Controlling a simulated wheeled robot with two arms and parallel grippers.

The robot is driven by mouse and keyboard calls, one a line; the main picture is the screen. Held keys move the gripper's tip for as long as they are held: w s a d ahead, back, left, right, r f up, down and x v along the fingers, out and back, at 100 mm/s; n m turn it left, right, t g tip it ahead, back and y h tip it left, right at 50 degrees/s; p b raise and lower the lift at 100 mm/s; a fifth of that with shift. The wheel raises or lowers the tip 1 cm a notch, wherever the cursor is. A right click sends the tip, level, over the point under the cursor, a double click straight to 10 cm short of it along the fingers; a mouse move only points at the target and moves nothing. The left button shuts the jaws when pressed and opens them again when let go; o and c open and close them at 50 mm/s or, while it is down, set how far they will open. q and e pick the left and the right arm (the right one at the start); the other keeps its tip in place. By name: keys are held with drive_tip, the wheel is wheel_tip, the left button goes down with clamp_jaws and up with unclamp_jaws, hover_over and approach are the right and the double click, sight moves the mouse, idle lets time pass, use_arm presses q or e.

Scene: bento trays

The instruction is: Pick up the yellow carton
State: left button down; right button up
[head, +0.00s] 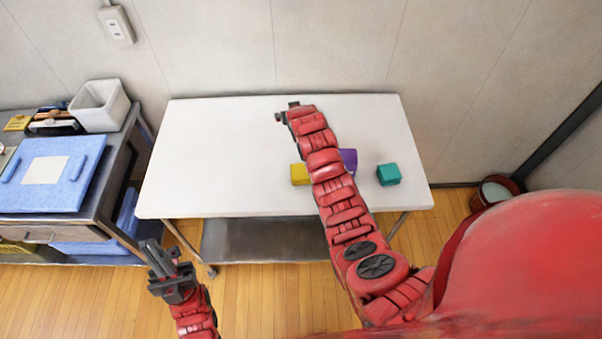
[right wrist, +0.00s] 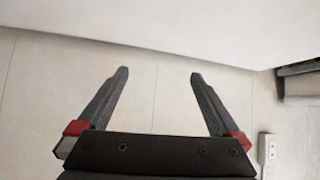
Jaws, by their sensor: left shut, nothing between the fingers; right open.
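The yellow carton (head: 300,174) sits on the white table, just left of my right arm, which may cover part of it in the head view. My right arm reaches over the table, and its gripper (head: 285,113) is near the table's back edge, beyond the carton. In the right wrist view the right gripper (right wrist: 158,85) is open with nothing between its fingers. My left gripper (head: 160,258) is shut and empty, low in front of the table's left front corner. The carton does not show in the right wrist view.
A purple block (head: 348,160) is partly hidden behind my right arm. A teal block (head: 389,174) stands to its right on the white table (head: 210,160). The table's left half is clear. A side bench with a blue tray (head: 50,172) and white bin (head: 99,105) stands left.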

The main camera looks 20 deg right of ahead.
drive_tip(key=s+r+m+g+y, duration=0.15)
drive_tip(key=s+r+g, duration=0.25)
drive_tip(key=s+g, duration=0.75)
drive_tip(key=t+b, duration=0.2)
drive_tip(key=b, duration=0.6)
hover_over(301, 167)
drive_tip(key=shift+m+g+h, duration=0.25)
drive_tip(key=shift+m, duration=0.1)
wheel_tip(301, 167, down, 10)
drive_tip(key=shift+s+f, duration=0.1)
drive_tip(key=shift+s, duration=0.05)
drive_tip(key=shift+f+p, duration=0.45)
drive_tip(key=shift+p, duration=0.6)
drive_tip(key=shift+f+p, duration=1.05)
drive_tip(key=shift+f, duration=0.25)
drive_tip(key=shift+w+f, duration=0.2)
drive_tip(key=shift+f, duration=1.3)
drive_tip(key=c, duration=1.2)
